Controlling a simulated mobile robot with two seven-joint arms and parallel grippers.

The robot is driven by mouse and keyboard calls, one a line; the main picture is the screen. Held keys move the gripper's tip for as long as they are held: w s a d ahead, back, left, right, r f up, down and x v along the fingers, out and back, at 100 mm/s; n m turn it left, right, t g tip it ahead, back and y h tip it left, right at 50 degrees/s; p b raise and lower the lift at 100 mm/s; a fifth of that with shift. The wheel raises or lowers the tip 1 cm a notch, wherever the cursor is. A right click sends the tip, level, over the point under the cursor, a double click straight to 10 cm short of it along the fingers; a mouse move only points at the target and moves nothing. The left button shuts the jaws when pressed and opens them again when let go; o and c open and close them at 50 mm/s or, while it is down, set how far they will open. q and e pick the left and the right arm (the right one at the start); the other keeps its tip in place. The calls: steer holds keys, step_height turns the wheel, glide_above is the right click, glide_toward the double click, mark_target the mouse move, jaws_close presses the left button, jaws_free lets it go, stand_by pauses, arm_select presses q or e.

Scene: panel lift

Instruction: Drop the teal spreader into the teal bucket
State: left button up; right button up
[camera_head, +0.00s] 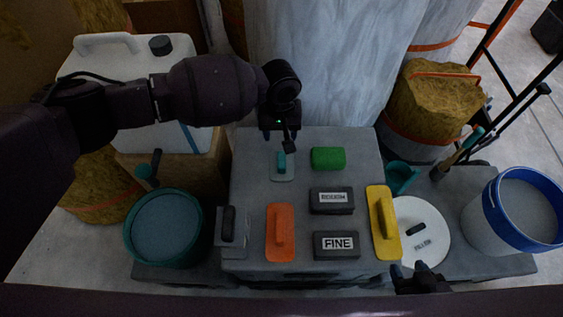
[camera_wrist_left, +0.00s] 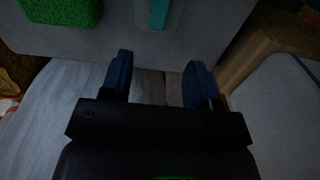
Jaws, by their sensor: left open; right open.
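The teal spreader (camera_head: 283,174), a grey plate with a teal handle, lies at the back left of the grey work surface. Its teal handle (camera_wrist_left: 159,14) also shows at the top of the left wrist view. My left gripper (camera_head: 289,144) is open and empty just behind the spreader; in the left wrist view its fingers (camera_wrist_left: 158,82) are apart with nothing between them. The teal bucket (camera_head: 128,236) stands left of the work surface, with a grey fill inside. My right gripper (camera_head: 420,273) is at the bottom right, open, only partly visible.
On the work surface (camera_head: 262,188) are a green block (camera_head: 328,158), an orange float (camera_head: 280,244), a yellow float (camera_head: 382,232), two dark labelled blocks and a grey trowel (camera_head: 231,237) beside the bucket. A white lidded tub (camera_head: 432,220) and a blue-rimmed bucket (camera_head: 491,213) stand right.

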mark_target(282, 155)
arm_select(q)
step_height(282, 155, down, 4)
steer(key=shift+s+f+b, duration=0.1)
steer(key=shift+f+b, duration=0.15)
steer(key=shift+b, duration=0.35)
steer(key=shift+f, duration=0.25)
steer(key=f+b, duration=0.1)
steer(key=f, duration=0.1)
steer(key=s+f+b, duration=0.1)
steer(key=f, duration=0.1)
steer(key=shift+s+d+f, duration=0.1)
steer(key=shift+s+d, duration=0.05)
steer(key=shift+d, duration=0.05)
steer(key=shift+f, duration=0.4)
steer(key=shift+r, duration=0.15)
steer(key=c, duration=0.9)
jaws_close()
steer(key=shift+w+r, duration=0.2)
steer(key=shift+r, duration=0.35)
step_height(282, 155, up, 19)
steer(key=p, duration=0.6)
arm_select(e)
steer(key=r, duration=0.3)
steer(key=shift+w+a+t, duration=0.15)
steer(key=shift+w+t, duration=0.1)
steer(key=shift+t, duration=0.05)
